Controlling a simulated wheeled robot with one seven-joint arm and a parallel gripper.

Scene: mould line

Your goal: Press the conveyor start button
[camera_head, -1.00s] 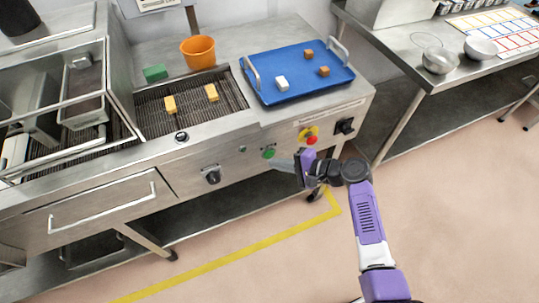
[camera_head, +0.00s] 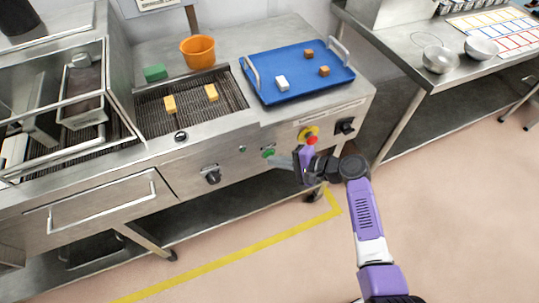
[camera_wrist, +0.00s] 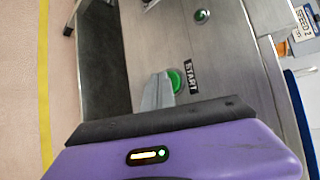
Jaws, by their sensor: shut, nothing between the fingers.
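The green start button (camera_head: 268,153) is on the front panel of the steel conveyor machine. It also shows in the wrist view (camera_wrist: 175,80), beside a black label reading START (camera_wrist: 192,76). My gripper (camera_head: 274,160) is shut and empty, with its grey fingertips pointing at the panel. In the wrist view the fingertips (camera_wrist: 160,88) overlap the button's left part, so that part is hidden. The tips are at or very close to the button; I cannot tell whether they press it.
A red emergency knob on a yellow base (camera_head: 310,138) is right of the button, with a black switch (camera_head: 344,126) beyond it. A black dial (camera_head: 212,174) is to the left. Above are a blue tray (camera_head: 300,88) with several small blocks and the conveyor belt (camera_head: 225,92) with two orange-yellow blocks.

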